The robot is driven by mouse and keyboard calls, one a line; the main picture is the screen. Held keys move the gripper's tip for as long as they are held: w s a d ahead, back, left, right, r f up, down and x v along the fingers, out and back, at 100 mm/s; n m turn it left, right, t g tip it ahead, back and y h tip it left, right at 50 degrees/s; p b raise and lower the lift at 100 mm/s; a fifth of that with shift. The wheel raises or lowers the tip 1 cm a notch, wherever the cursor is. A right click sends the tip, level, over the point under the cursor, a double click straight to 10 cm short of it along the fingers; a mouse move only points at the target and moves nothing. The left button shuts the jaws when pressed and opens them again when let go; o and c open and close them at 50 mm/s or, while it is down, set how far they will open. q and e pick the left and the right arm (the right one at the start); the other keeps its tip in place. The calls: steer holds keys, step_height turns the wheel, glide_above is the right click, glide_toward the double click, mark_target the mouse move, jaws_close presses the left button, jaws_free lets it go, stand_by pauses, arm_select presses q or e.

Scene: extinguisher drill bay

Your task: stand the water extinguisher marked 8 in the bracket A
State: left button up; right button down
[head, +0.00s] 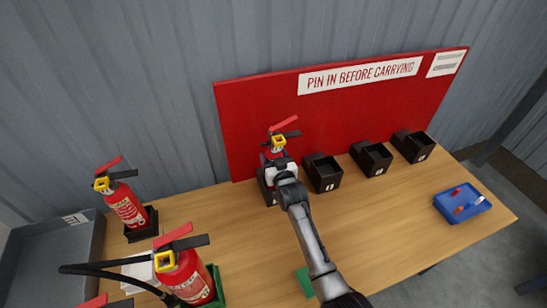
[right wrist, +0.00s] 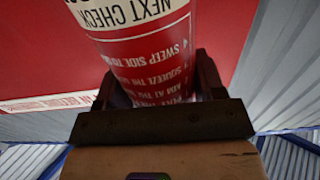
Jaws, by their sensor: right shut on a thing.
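A red extinguisher (head: 268,153) with a yellow collar and a red and black handle stands upright at the left end of the red board. My right gripper (head: 282,166) is shut on its body. In the right wrist view the extinguisher (right wrist: 146,60) fills the space between the gripper's dark fingers (right wrist: 155,90), with its white "NEXT CHECK" label showing. A black bracket (head: 265,193) is at its foot, partly hidden by my arm. The extinguisher's base is hidden, so I cannot tell whether it is seated. Its number and the bracket's letter are not readable. My left gripper is not in view.
Open black brackets (head: 323,173), (head: 371,158) and (head: 412,146) continue rightward along the board. Other extinguishers stand in a black base (head: 128,207) and a green base (head: 215,287) at left. A blue tray (head: 462,203) is at right. The middle-right table is clear.

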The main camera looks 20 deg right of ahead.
steer(key=shift+c, duration=0.7)
jaws_free()
steer(key=shift+r, duration=0.3)
steer(key=shift+w+f, duration=0.1)
steer(key=shift+f, duration=0.2)
steer(key=s+p, duration=0.2)
steer(key=s, duration=1.1)
steer(key=shift+s+r, duration=0.25)
steer(key=shift+s, duration=0.15)
steer(key=shift+a, duration=0.1)
